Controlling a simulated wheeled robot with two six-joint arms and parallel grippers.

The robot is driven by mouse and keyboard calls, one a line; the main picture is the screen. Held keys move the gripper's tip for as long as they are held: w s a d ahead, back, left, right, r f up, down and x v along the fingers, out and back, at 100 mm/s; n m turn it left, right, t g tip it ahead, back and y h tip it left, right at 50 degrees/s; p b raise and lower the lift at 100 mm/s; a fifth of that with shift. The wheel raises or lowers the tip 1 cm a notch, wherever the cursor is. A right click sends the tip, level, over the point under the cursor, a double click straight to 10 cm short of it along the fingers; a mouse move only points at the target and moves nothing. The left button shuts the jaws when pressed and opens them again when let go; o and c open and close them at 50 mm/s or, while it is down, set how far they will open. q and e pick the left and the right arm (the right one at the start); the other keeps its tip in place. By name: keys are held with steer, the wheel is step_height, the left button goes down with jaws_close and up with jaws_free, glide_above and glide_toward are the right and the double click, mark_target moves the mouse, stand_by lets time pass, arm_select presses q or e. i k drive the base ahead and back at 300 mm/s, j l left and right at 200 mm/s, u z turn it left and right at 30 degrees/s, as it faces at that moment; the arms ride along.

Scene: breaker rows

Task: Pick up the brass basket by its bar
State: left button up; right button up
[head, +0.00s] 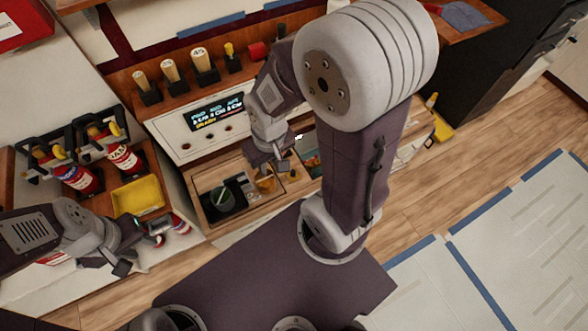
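A small brass-coloured basket (267,185) sits in the wooden tray (211,219) at the middle of the head view. Its bar is too small and too covered to make out. My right gripper (275,166) points down just above and beside the basket. Its fingers are small and partly merge with the things behind, so I cannot tell whether they are apart or touch the bar. My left gripper (143,254) is at the lower left, its fingers apart and empty, away from the basket.
Red bottles (118,158) stand in a rack at left, beside a yellow tray (138,196). A panel with a lit display (213,112) rises behind the tray. Several pale-topped handles (200,60) stand on the shelf above.

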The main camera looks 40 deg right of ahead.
mark_target(266, 181)
steer(key=l+z, duration=0.1)
steer(key=z, duration=0.7)
steer(key=j+u, duration=0.15)
steer(key=j, duration=0.25)
steer(key=i+j+u, duration=0.1)
steer(key=j, duration=0.25)
